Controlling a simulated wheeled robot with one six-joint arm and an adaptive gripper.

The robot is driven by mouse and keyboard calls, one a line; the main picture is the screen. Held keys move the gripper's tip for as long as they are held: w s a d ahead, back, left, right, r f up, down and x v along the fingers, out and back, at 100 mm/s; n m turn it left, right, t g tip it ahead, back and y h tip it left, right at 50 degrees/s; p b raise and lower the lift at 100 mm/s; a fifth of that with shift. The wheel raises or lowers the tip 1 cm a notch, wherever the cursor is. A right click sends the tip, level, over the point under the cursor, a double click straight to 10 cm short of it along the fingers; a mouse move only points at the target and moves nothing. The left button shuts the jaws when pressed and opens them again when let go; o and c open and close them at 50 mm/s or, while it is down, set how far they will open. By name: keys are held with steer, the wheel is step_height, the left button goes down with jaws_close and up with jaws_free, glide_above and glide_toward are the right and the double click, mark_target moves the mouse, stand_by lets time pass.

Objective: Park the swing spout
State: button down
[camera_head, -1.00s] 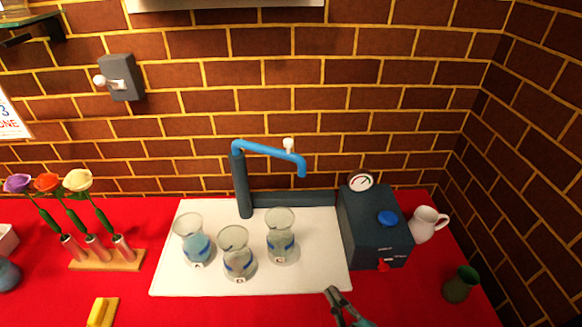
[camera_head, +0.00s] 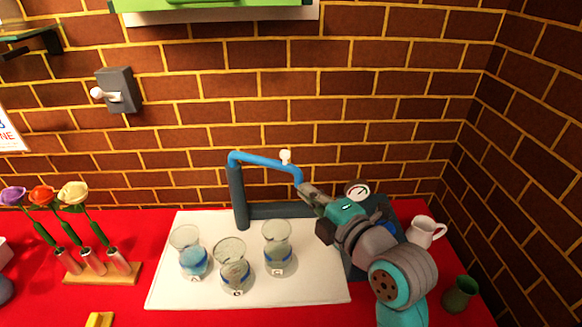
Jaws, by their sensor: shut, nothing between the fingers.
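The swing spout (camera_head: 265,162) is a blue pipe on a dark upright post (camera_head: 238,197), with a white knob (camera_head: 285,156) on top near its outer end. It reaches right from the post and bends down at its tip, above and to the right of the rightmost glass. My gripper (camera_head: 304,188) is shut and empty, its fingertips at the right side of the spout's down-turned tip. I cannot tell whether they touch it. My arm hides much of the dark pump box (camera_head: 385,208) with its gauge (camera_head: 357,189).
Three glasses, left (camera_head: 193,254), middle (camera_head: 233,264) and right (camera_head: 277,247), stand on the white mat (camera_head: 175,292) under the spout. A flower rack (camera_head: 115,275) stands left. A white jug (camera_head: 424,232) and a green vase (camera_head: 459,294) stand right. A brick wall closes the back.

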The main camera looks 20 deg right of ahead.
glide_toward(287, 165)
steer(key=w+a+r, duration=0.2)
steer(key=a+r, duration=0.1)
steer(key=a, duration=0.2)
steer(key=w, duration=0.1)
steer(key=w+d, duration=0.1)
steer(key=w, duration=0.1)
steer(key=shift+w+d+f, duration=0.3)
steer(key=shift+w+d, duration=0.2)
steer(key=shift+w, duration=0.2)
steer(key=shift+d, duration=0.1)
steer(key=w+d, duration=0.5)
steer(key=shift+w, duration=0.25)
steer(key=shift+a, duration=0.1)
